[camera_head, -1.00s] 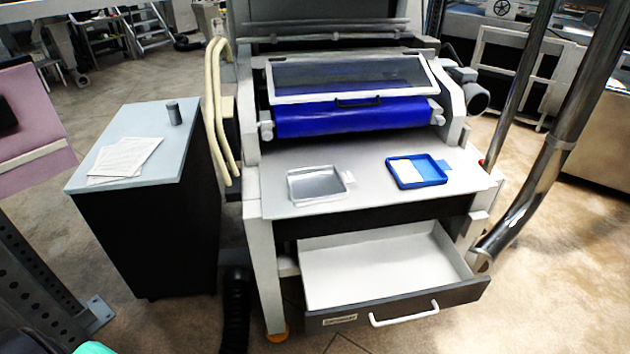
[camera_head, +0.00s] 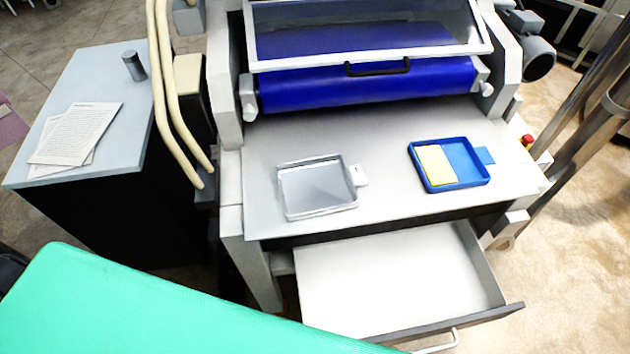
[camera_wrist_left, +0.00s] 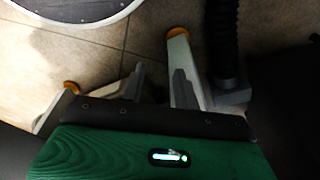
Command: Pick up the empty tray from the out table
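The empty tray (camera_head: 322,210) is a shallow silver-grey tray with a small white tab on its right side. It lies flat on the left half of the pale grey out table (camera_head: 385,150), near its front edge, and nothing is in it. My left gripper (camera_wrist_left: 158,78) shows only in the left wrist view. Its two grey fingers are apart with bare floor between them, and it is away from the tray. The tray is not seen in the wrist view. My right gripper is in neither view.
A blue tray (camera_head: 484,182) holding a yellow piece lies to the right. The blue roller (camera_head: 365,88) and its framed cover are behind. An open drawer (camera_head: 390,285) juts out below the table. A side cabinet (camera_head: 100,85) with papers stands left, with cream hoses (camera_head: 168,90) between.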

